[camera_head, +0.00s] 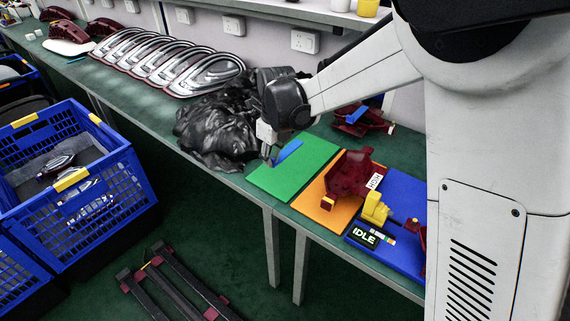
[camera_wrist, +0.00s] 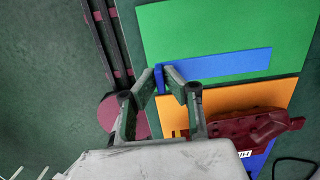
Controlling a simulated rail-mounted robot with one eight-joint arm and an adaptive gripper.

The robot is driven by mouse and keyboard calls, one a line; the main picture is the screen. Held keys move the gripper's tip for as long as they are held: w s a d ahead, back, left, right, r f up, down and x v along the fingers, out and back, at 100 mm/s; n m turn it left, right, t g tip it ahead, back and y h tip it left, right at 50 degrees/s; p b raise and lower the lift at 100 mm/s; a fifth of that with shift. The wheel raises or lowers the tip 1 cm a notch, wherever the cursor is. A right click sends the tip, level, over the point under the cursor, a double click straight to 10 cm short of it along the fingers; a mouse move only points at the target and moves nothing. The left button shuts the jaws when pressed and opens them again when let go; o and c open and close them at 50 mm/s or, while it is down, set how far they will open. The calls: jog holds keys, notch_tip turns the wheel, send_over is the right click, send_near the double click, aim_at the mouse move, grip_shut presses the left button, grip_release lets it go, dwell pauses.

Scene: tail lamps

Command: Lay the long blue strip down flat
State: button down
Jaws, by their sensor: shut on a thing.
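The long blue strip (camera_head: 289,151) is over the green mat (camera_head: 270,182) at the table's front edge. My gripper (camera_head: 268,157) is shut on the strip's near left end. In the wrist view the fingertips of my gripper (camera_wrist: 160,78) pinch the end of the strip (camera_wrist: 225,66), and the rest reaches right across the green mat (camera_wrist: 200,28), close to its edge with the orange mat. I cannot tell whether the strip touches the mat or is tilted above it.
A crumpled black bag (camera_head: 215,130) lies just left of the green mat. An orange mat (camera_head: 312,205) with a dark red lamp housing (camera_head: 350,172) and a blue mat (camera_head: 405,190) with a yellow fixture (camera_head: 375,208) are to the right. Several tail lamps (camera_head: 165,62) line the back left.

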aim_at(284, 152)
jog(key=w+d+f, duration=0.1)
jog(key=w, duration=0.1)
jog(key=w+d+f, duration=0.2)
jog(key=w+f, duration=0.1)
jog(key=shift+w+d+f+b, duration=0.1)
jog(key=shift+w+d+b, duration=0.15)
jog(key=shift+w+b, duration=0.15)
jog(key=shift+f+b, duration=0.35)
jog(key=shift+f, duration=1.6)
jog(key=c, duration=1.8)
grip_release()
jog(key=shift+c, duration=0.2)
